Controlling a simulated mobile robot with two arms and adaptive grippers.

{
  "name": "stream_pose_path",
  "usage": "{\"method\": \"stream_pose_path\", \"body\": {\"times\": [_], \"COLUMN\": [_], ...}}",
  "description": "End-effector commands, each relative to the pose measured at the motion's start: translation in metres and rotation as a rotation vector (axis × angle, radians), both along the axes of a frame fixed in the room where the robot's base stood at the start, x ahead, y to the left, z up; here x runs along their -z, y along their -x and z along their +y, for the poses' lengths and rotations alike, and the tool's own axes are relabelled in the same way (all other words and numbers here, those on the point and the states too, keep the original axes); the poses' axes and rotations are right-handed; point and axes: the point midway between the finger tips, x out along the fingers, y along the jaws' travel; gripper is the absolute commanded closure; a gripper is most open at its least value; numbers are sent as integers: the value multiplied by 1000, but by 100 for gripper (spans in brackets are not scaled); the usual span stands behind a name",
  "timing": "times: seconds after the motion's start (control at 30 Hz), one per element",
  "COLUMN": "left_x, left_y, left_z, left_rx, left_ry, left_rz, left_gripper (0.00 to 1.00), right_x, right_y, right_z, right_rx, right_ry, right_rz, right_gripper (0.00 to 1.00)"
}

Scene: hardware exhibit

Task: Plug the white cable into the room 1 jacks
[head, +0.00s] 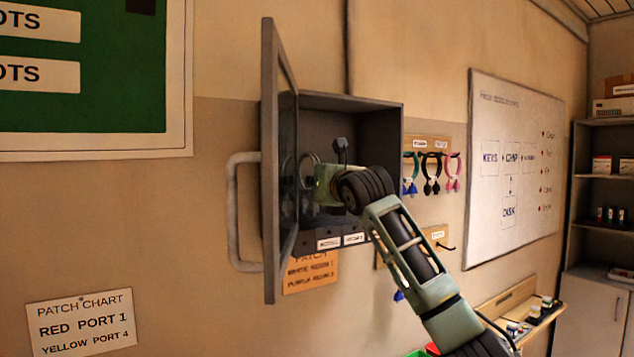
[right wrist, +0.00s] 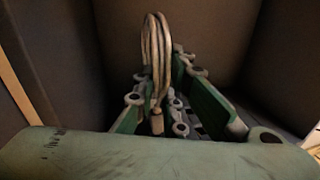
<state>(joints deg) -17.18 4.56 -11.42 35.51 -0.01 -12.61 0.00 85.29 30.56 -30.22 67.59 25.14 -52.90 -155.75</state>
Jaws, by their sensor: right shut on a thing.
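The white cable (right wrist: 157,55) is a looped coil between the fingers of my right gripper (right wrist: 165,110) in the right wrist view. That gripper is shut on it, and the loops stand up above the fingers. In the head view my right arm reaches into the open grey wall cabinet (head: 362,104). A pale loop (head: 309,160), seemingly the cable, shows beside the wrist. Small labels (head: 330,243) run along the cabinet's lower edge, too small to read surely. The room 1 jacks cannot be made out; the arm and the door hide part of the interior. My left gripper is out of view.
The cabinet door (head: 270,190) stands open toward me on the left. An orange patch sign (head: 311,273) hangs below. Coloured cables (head: 432,172) hang on hooks at the right, near a whiteboard (head: 513,165). A low shelf (head: 535,325) stands at the lower right.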

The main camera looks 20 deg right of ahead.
Motion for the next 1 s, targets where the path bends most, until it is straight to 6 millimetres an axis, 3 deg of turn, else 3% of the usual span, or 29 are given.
{"method": "stream_pose_path", "body": {"times": [1.0], "left_x": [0], "left_y": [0], "left_z": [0], "left_rx": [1], "left_ry": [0], "left_rz": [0], "left_gripper": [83], "right_x": [6], "right_y": [1], "right_z": [0], "right_rx": [8], "right_ry": [0], "right_rz": [-1], "right_gripper": [100]}}
